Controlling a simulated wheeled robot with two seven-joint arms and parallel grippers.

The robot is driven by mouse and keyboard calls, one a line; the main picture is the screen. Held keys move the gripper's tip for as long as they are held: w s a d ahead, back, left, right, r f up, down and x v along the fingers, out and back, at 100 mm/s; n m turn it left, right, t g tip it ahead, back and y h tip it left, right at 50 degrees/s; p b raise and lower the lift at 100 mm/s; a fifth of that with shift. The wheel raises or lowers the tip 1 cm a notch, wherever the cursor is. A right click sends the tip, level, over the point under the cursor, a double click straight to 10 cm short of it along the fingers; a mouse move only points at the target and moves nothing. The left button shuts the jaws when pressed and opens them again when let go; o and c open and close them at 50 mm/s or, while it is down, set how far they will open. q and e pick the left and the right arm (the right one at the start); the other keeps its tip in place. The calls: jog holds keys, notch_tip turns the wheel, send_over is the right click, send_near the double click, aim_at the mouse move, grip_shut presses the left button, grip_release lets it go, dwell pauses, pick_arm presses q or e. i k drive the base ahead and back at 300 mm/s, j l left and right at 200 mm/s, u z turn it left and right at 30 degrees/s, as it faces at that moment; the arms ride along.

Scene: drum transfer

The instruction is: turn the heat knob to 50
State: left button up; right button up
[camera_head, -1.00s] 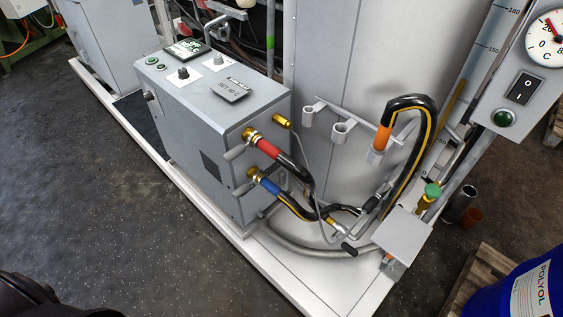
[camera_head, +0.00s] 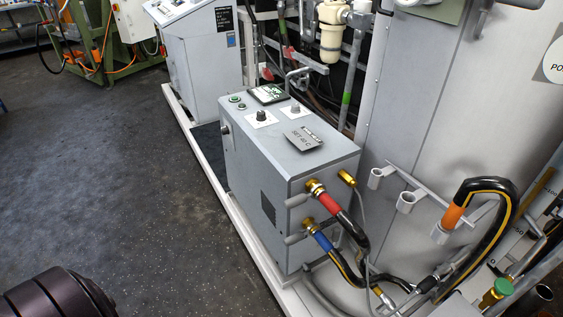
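A grey heater box (camera_head: 255,165) stands on a white base plinth in the middle of the view. The plate markings and pointer positions are too small to read, and I cannot tell which is the heat knob. A tilted grey tag (camera_head: 303,139) with "SET" and a temperature is on the top's right side. Neither of my grippers is in view.
Red-banded (camera_head: 329,203) and blue-banded (camera_head: 323,242) hoses leave the box's right end at brass fittings. A black hose with an orange cuff (camera_head: 452,217) arches by a holder rail at right. Another grey cabinet (camera_head: 205,50) stands behind. The dark floor (camera_head: 130,170) at left is open.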

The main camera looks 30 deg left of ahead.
aim_at(262, 116)
jog(key=i+j, duration=0.1)
jog(key=j, duration=0.3)
jog(key=i+j, duration=0.1)
jog(key=j, duration=0.25)
jog(key=i+j, duration=0.1)
jog(key=j, duration=0.3)
jog(key=i+j+u, duration=0.1)
jog(key=j, duration=0.3)
jog(key=i+j, duration=0.1)
jog(key=j, duration=0.25)
